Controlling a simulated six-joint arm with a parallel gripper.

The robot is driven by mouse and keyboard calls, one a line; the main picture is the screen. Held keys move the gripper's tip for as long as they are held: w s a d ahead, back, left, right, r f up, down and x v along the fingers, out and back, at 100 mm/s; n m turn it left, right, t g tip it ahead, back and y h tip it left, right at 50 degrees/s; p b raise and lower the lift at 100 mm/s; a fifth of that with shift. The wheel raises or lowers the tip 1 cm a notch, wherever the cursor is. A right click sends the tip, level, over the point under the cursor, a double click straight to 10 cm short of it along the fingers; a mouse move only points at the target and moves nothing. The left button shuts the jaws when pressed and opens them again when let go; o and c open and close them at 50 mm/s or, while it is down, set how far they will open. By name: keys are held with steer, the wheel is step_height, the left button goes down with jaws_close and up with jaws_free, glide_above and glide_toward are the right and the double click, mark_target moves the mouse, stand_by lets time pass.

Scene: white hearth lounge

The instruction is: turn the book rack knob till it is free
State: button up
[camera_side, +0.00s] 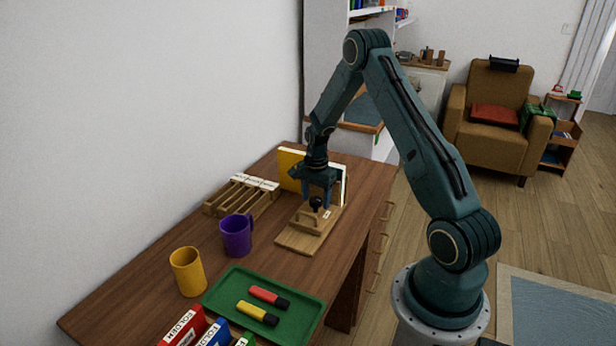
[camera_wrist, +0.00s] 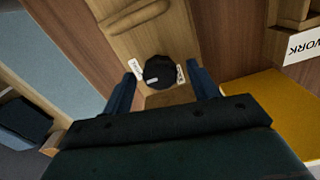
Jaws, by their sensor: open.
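The book rack (camera_side: 303,241) is a light wooden board on the brown desk, with books standing upright at its far end. Its black round knob (camera_side: 316,202) sits on the board near the books. In the wrist view the knob (camera_wrist: 160,72) lies between the two fingers, with a small pale mark on it and white labels on either side. My gripper (camera_side: 317,200) points down over the knob. In the wrist view my gripper (camera_wrist: 162,82) is open, with a gap between each finger and the knob. Whether the fingertips reach down to knob height is hard to tell.
A slatted wooden holder (camera_side: 240,196) with a white label stands left of the rack. A purple mug (camera_side: 236,236), a yellow mug (camera_side: 188,272) and a green tray (camera_side: 222,299) with two markers are nearer. A yellow book (camera_side: 291,168) stands behind my gripper.

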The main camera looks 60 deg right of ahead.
steer(key=c, duration=1)
